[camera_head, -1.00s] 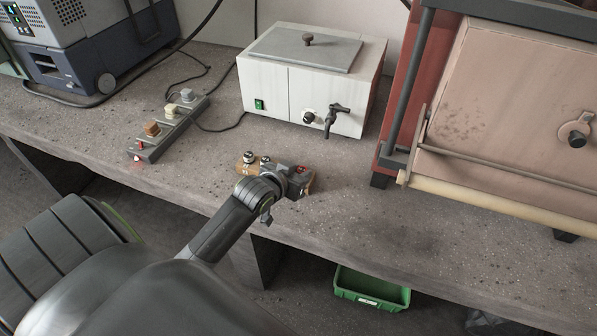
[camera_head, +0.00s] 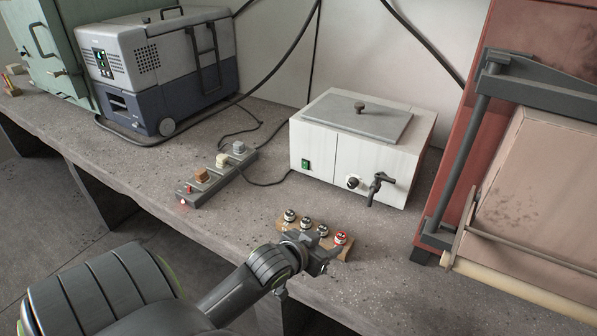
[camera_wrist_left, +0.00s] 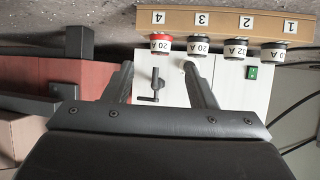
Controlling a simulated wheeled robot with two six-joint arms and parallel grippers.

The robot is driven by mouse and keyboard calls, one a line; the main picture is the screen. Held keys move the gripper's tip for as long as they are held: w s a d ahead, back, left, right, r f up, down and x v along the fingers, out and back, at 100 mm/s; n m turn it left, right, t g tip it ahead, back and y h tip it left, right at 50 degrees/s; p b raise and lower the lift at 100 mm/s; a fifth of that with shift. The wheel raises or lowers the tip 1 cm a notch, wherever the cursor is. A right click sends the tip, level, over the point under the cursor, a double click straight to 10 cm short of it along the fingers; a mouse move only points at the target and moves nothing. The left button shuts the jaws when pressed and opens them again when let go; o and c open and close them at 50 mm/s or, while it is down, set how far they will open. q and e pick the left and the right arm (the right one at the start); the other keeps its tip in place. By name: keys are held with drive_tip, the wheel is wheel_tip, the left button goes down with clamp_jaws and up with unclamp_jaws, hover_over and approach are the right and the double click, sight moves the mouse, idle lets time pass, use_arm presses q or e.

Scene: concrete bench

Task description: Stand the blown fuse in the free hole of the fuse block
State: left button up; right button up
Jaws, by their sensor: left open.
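The fuse block (camera_head: 347,253) is a brown bar on the bench, and its labels 1 to 4 show in the left wrist view (camera_wrist_left: 222,20). A red-topped fuse (camera_head: 341,239) stands upright at its right end; in the wrist view it (camera_wrist_left: 160,44) is beside label 4. Fuses with dark and white tops (camera_head: 306,223) stand at the other places, so no empty hole shows. My left gripper (camera_wrist_left: 157,68) is open and empty, with its fingertips just short of the red fuse. In the head view the gripper (camera_head: 322,260) is on the block's near side. My right gripper is out of view.
A white bath (camera_head: 362,150) with a tap stands behind the block. A power strip (camera_head: 215,180) lies to the left, with a cool box (camera_head: 165,75) beyond it. A red-framed machine (camera_head: 470,150) stands at the right. The front bench edge is close to the block.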

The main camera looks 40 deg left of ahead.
use_arm(q)
drive_tip(key=v, duration=1)
drive_tip(key=shift+s+p, duration=0.3)
drive_tip(key=shift+p, duration=0.15)
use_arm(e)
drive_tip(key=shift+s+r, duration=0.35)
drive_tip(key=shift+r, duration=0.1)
use_arm(q)
drive_tip(key=shift+r, duration=0.1)
